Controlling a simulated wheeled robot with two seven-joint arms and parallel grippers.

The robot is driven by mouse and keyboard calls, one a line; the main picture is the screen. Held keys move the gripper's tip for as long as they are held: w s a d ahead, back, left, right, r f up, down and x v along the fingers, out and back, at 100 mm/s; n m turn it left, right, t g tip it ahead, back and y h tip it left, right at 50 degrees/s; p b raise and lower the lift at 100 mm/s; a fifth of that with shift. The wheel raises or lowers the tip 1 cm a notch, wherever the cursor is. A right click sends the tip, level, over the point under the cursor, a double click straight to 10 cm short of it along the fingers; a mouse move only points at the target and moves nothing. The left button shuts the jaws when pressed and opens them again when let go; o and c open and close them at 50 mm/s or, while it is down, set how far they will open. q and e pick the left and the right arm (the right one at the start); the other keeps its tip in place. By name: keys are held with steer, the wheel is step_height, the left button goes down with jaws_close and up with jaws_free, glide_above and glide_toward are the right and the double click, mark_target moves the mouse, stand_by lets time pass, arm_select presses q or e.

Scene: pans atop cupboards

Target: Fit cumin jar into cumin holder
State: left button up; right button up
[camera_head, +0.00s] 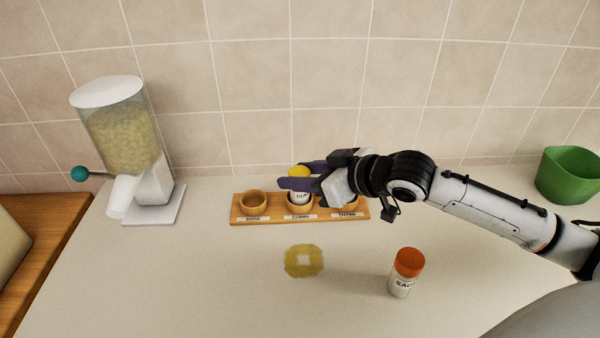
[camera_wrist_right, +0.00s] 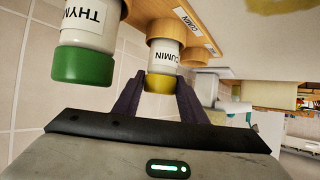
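The cumin jar (camera_head: 299,172), white with a yellow lid, stands upright over the middle cup of the wooden rack (camera_head: 238,212). This cup is the cumin holder (camera_head: 299,210). In the right wrist view the jar (camera_wrist_right: 163,56) has its base inside the wooden cup (camera_wrist_right: 167,30); how deep it sits is hard to tell. My right gripper (camera_head: 302,178) reaches in from the right, its dark purple fingers on either side of the jar's lid end, seemingly touching it. My left gripper is not in view.
A green-lidded thyme jar (camera_wrist_right: 88,40) is in the neighbouring cup, hidden behind my gripper in the head view. The left cup (camera_head: 253,198) is empty. An orange-lidded jar (camera_head: 405,273) stands in front. A dispenser (camera_head: 125,145) stands left, a green pot (camera_head: 568,175) right.

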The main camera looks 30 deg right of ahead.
steer(key=o, duration=0.4)
steer(key=shift+c, duration=0.2)
steer(key=p+v, duration=0.1)
steer(key=v, duration=0.9)
steer(key=shift+s, duration=0.15)
stand_by(0.4)
